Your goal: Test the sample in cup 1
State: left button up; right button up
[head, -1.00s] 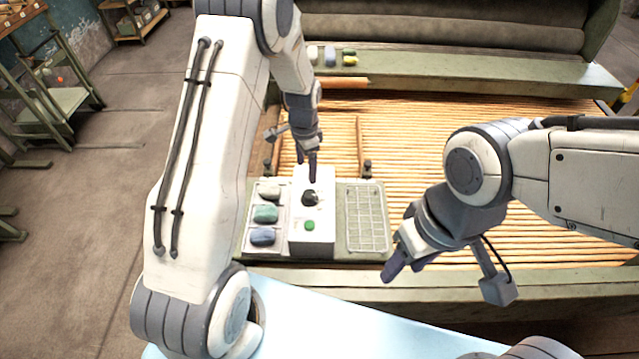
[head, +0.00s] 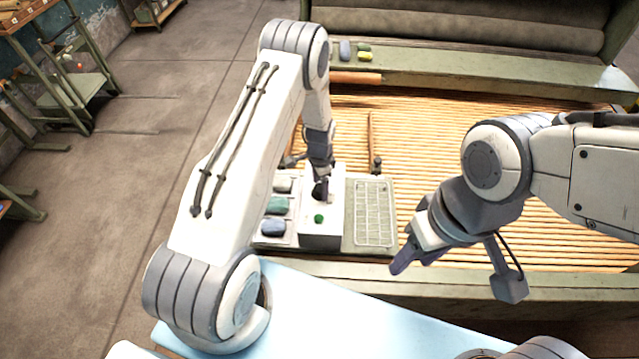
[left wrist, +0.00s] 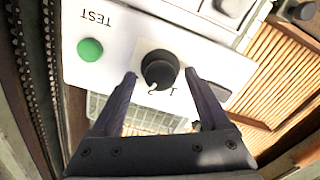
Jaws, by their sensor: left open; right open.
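A white tester box (head: 321,235) has a green button (head: 319,218) and a black knob. In the left wrist view the green button (left wrist: 90,50) sits beside the word TEST, and the black knob (left wrist: 158,66) has a white mark near printed digits; I cannot tell surely which digit it marks. My left gripper (head: 320,186) is open at the knob, its fingers (left wrist: 161,75) on either side of it. In the head view it mostly hides the knob. My right gripper (head: 401,260) is open and empty, right of the box. No cup number is readable.
Left of the box are a grey lump (head: 283,184), a green lump (head: 276,205) and a blue lump (head: 271,227) in compartments. A gridded panel (head: 374,212) lies to the right. Slatted wood (head: 430,150) spreads behind. More small lumps (head: 363,57) lie on the back ledge.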

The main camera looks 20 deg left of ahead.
pick_arm(q)
grip_shut()
jog(key=shift+n+b, duration=0.85)
jog(key=shift+n, duration=0.45)
jog(key=n+b, duration=0.1)
jog(key=n, duration=0.2)
jog(key=shift+n+b, duration=0.3)
jog(key=n+b, duration=0.1)
jog(key=n, duration=0.2)
jog(key=shift+n+b, duration=0.55)
jog(key=shift+n, duration=1.25)
jog(key=shift+r, duration=0.1)
